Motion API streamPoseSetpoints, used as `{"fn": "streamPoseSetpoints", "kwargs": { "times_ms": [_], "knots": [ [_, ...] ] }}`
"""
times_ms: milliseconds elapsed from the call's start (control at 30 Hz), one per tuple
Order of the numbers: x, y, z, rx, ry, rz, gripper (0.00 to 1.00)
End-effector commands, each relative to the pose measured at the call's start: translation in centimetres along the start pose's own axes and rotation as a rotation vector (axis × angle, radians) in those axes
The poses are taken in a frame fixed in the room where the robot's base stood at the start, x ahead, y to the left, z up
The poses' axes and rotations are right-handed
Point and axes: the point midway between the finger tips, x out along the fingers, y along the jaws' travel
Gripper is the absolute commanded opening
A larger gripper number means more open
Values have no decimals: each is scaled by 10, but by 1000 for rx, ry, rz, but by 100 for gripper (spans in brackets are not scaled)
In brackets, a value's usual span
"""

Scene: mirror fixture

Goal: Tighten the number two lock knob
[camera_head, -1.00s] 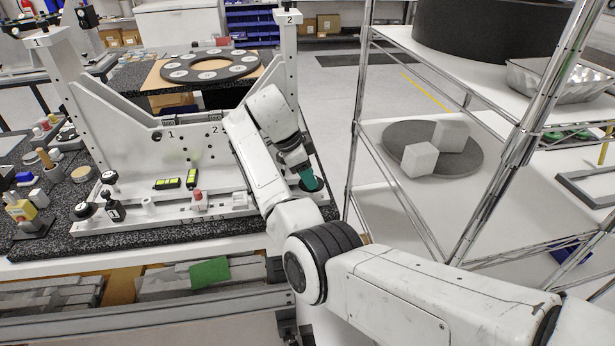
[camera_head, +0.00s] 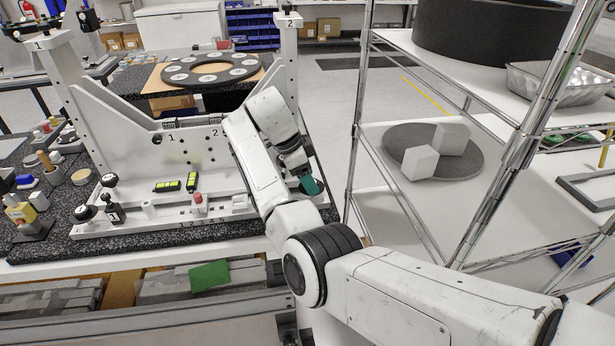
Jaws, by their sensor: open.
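The white mirror fixture (camera_head: 200,165) stands on a black speckled slab, with uprights marked 1 and 2. My gripper (camera_head: 312,187), with teal fingers, is at the foot of the number two upright (camera_head: 287,60), near the fixture's right end. Its jaws are open, but the gap between them is hard to see from here. The number two lock knob is not clearly seen; the gripper and my arm cover the spot at that end. At the left end are black knobs, one low at the front (camera_head: 84,212) and one higher (camera_head: 109,180).
A red-topped part (camera_head: 198,198) and two black-and-yellow levels (camera_head: 192,181) are on the fixture. A wire shelf rack (camera_head: 352,150) with white blocks (camera_head: 420,162) stands close on the right. Small tools and jars crowd the bench's left side.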

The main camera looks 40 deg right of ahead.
Motion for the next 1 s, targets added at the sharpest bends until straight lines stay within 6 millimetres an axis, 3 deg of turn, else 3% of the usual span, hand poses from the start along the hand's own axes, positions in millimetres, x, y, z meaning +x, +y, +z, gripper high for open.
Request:
{"fn": "streamPoseSetpoints", "kwargs": {
  "times_ms": [167, 500, 700, 1000],
  "knots": [
    [-23, -1, 1, 1, -2, -6, 67],
    [-88, 0, 0, 0, -3, -3, 67],
    [-104, 0, 1, -1, -1, -1, 67],
    [-106, 0, 0, 0, 0, -2, 67]
  ]
}}
